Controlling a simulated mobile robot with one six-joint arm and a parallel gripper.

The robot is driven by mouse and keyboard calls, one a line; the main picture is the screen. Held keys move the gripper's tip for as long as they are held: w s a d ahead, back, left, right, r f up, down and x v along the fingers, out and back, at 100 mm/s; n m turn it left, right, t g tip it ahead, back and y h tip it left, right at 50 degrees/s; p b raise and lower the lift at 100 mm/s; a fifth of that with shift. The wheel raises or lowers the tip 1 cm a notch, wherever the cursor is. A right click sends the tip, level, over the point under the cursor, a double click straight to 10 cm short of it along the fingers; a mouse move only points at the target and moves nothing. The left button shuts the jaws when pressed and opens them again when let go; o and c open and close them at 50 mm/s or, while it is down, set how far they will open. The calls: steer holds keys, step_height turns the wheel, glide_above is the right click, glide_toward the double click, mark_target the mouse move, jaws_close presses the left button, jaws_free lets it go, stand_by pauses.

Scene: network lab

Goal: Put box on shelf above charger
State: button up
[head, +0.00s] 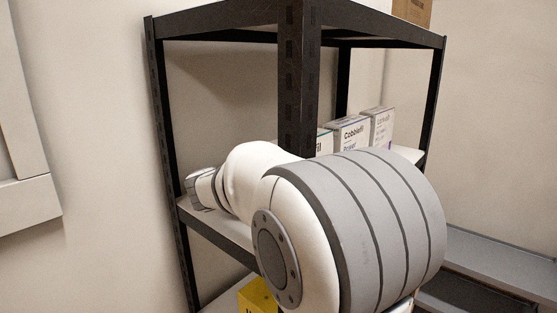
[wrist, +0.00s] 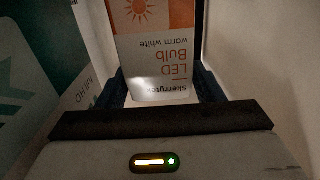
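A white and orange LED bulb box (wrist: 158,55) is at the top middle of the wrist view, its print upside down. The two dark fingers of my gripper (wrist: 160,88) lie along its left and right sides with no clear gap, so my gripper looks shut on it. What is under the box is hidden. In the head view my arm reaches across to the middle shelf (head: 222,231) of a black rack, and my gripper and the box are hidden behind it. I cannot make out a charger in either view.
A dark green box (wrist: 40,50) marked full HD stands close on the left in the wrist view. White Cobblefil boxes (head: 352,134) stand on the rack's middle level. A yellow box (head: 256,297) is lower down. The front post (head: 297,80) is close to my arm.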

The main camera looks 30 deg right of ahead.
steer(key=o, duration=0.4)
steer(key=shift+c, duration=0.2)
steer(key=b+v, duration=0.3)
steer(key=v, duration=0.9)
steer(key=shift+r, duration=0.15)
